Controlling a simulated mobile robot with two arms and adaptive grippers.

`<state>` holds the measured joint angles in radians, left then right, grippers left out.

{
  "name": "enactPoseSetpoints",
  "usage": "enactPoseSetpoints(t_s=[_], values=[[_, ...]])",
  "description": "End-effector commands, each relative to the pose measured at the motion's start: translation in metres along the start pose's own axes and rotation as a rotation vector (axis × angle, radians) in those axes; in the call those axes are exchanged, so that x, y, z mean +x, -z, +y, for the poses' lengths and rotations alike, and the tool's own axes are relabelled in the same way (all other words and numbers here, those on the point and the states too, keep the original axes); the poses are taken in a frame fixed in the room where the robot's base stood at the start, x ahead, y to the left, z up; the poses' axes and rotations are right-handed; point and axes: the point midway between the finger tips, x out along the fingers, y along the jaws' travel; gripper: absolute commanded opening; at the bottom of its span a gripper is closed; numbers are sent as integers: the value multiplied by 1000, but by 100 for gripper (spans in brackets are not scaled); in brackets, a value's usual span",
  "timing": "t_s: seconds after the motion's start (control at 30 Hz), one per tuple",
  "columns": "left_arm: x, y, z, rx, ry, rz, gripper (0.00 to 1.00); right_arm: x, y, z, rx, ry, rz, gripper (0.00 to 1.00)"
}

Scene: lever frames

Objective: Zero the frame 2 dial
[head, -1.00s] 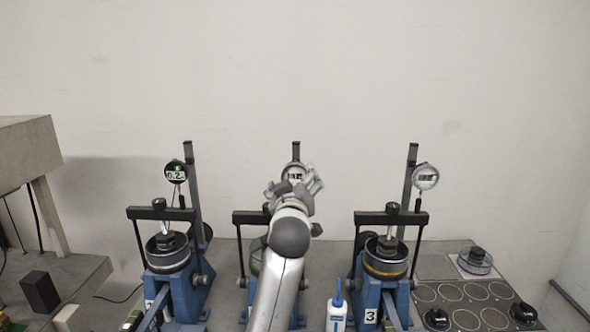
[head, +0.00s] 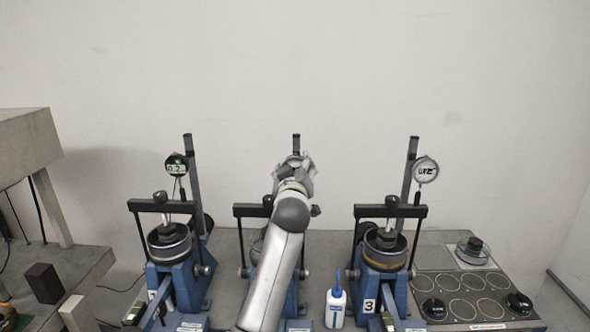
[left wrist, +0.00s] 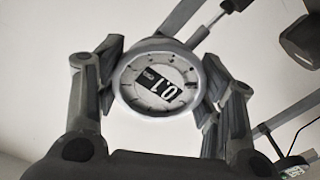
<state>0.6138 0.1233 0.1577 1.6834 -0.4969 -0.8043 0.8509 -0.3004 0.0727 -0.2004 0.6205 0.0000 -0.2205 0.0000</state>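The frame 2 dial (left wrist: 160,84) fills the middle of the left wrist view, a round gauge with a light rim and a dark display that appears to read 0.1, turned on its side. In the head view it is almost wholly hidden behind my left gripper (head: 294,170). My left gripper's fingers (left wrist: 164,88) are spread, one on each side of the dial rim. They are very close to the rim; I cannot tell whether they touch it. Frame 2 (head: 252,211), a blue lever frame, stands in the middle, partly hidden by my arm. My right gripper is not in view.
Frame 1 (head: 175,282) with its dial (head: 176,165) stands left; frame 3 (head: 384,284) with its dial (head: 425,170) stands right. A white bottle with a blue nozzle (head: 336,304) stands between frames 2 and 3. A tray with circles (head: 450,258) is at right.

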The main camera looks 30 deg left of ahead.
Motion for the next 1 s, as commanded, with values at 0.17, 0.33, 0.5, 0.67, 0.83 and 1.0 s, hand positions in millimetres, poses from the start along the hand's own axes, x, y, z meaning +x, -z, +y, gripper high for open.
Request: enactPoseSetpoints(t_s=[0.17, 0.33, 0.5, 0.67, 0.83, 1.0], values=[[0, 0, 0, 0, 0, 0, 37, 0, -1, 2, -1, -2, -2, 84], [0, 0, 0, 14, 1, -1, 37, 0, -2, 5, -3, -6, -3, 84], [0, 0, 0, 74, 1, -1, 37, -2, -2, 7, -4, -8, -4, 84], [0, 0, 0, 176, 1, -1, 37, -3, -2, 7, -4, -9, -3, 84], [0, 0, 0, 308, 0, -2, 37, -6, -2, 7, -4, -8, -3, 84], [0, 0, 0, 429, 0, -3, 37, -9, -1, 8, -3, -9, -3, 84]])
